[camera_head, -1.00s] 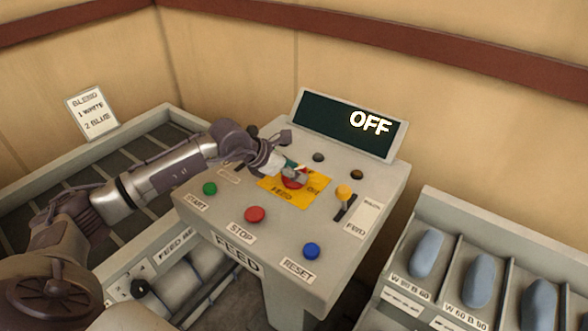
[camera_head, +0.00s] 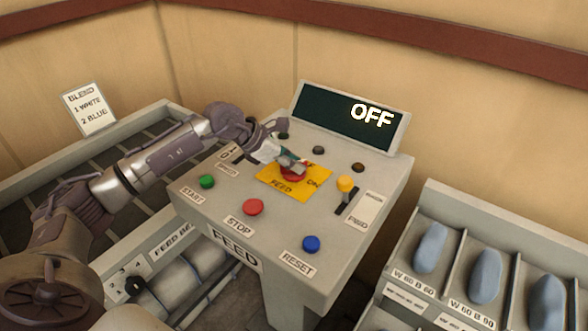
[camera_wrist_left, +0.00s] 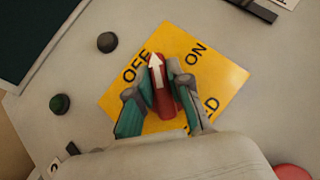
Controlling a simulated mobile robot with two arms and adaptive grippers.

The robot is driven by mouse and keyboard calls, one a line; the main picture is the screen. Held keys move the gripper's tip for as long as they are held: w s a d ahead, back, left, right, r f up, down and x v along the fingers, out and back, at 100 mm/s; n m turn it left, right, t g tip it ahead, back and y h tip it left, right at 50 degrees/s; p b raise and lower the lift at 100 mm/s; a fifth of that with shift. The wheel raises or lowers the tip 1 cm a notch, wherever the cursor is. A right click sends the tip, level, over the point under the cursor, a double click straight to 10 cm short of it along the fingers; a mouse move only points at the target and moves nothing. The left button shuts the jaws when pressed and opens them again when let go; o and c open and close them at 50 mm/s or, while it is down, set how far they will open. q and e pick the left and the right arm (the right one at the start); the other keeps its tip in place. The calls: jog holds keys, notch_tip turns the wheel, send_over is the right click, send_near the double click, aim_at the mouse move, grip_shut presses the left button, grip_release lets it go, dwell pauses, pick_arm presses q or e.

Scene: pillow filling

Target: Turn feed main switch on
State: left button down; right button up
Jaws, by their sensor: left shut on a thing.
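The feed main switch is a red rotary knob (camera_wrist_left: 161,88) with a white arrow, on a yellow plate (camera_wrist_left: 215,77) marked OFF, ON and FEED. In the left wrist view the arrow points between the words, nearer OFF. My left gripper (camera_head: 292,168) is over the knob, and in the left wrist view its fingers (camera_wrist_left: 163,95) are shut on the knob's two sides. In the head view the gripper hides much of the knob. The display (camera_head: 347,119) on the panel reads OFF. My right gripper is not in view.
The panel also holds a green START button (camera_head: 207,181), a red STOP button (camera_head: 253,207), a blue RESET button (camera_head: 311,244) and a yellow-topped lever (camera_head: 345,184). A rack with blue bags (camera_head: 484,276) stands at the right. A BLEND card (camera_head: 89,108) stands at the back left.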

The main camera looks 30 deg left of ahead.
pick_arm(q)
jog(key=m+g+h+b, duration=0.1)
jog(key=m+b, duration=0.1)
jog(key=m+g+h+b, duration=0.1)
jog(key=m+g+b, duration=0.1)
jog(key=shift+w+f+m, duration=0.1)
jog(key=shift+f+m, duration=0.05)
jog(key=shift+m, duration=0.15)
jog(key=m+g+b, duration=0.2)
jog(key=m, duration=0.1)
jog(key=shift+h, duration=0.3)
jog(key=shift+m+g+b, duration=0.85)
jog(key=shift+m+g, duration=0.25)
jog(key=shift+m, duration=0.2)
jog(key=c, duration=1.1)
grip_release()
jog(key=v, duration=0.7)
jog(key=shift+a+r, duration=0.2)
jog(key=shift+r, duration=0.15)
